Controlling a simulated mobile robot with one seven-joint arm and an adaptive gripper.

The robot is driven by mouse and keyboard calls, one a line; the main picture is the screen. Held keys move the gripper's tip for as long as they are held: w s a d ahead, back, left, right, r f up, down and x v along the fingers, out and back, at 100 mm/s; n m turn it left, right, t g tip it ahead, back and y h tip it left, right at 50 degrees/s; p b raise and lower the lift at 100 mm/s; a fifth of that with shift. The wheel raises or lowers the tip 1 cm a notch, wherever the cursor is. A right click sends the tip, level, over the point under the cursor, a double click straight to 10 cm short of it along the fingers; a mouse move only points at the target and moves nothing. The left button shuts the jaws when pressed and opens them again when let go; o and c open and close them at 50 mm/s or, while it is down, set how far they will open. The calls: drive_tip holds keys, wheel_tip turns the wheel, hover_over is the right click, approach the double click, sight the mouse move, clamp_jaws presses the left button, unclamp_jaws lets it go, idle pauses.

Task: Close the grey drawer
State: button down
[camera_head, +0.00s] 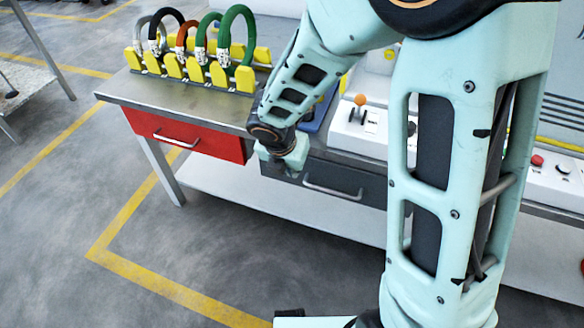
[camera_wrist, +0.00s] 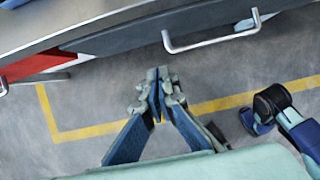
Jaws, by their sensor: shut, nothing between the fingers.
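The grey drawer (camera_head: 372,186) is under the workbench, right of the red drawer, with a pale bar handle (camera_head: 333,190) on its front. In the wrist view the drawer front (camera_wrist: 135,36) crosses the top, and its handle (camera_wrist: 212,46) is right of centre. My gripper (camera_wrist: 158,76) is shut and empty, apart from the drawer front and left of the handle in that view. In the head view my wrist hides the drawer's left end, and my fingertips are hard to make out. I cannot tell exactly how far out the drawer stands.
The red drawer (camera_head: 190,136) is to the left, with its own handle. Several coloured coils in yellow holders stand on the bench top (camera_head: 130,88). A white control box (camera_head: 352,134) sits above the grey drawer. A white lower shelf (camera_head: 230,184) runs below. The floor in front is clear.

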drive_tip(key=w+d+f+b, duration=0.1)
drive_tip(key=w+d+f, duration=0.1)
drive_tip(key=w+f, duration=0.3)
drive_tip(key=shift+w, duration=0.4)
drive_tip(key=shift+w+d+p, duration=0.25)
drive_tip(key=shift+w+p, duration=0.05)
drive_tip(key=shift+w, duration=0.3)
drive_tip(key=shift+w+d+p, duration=0.2)
drive_tip(key=shift+w+p, duration=0.1)
drive_tip(key=shift+w, duration=0.25)
drive_tip(key=shift+r, duration=0.1)
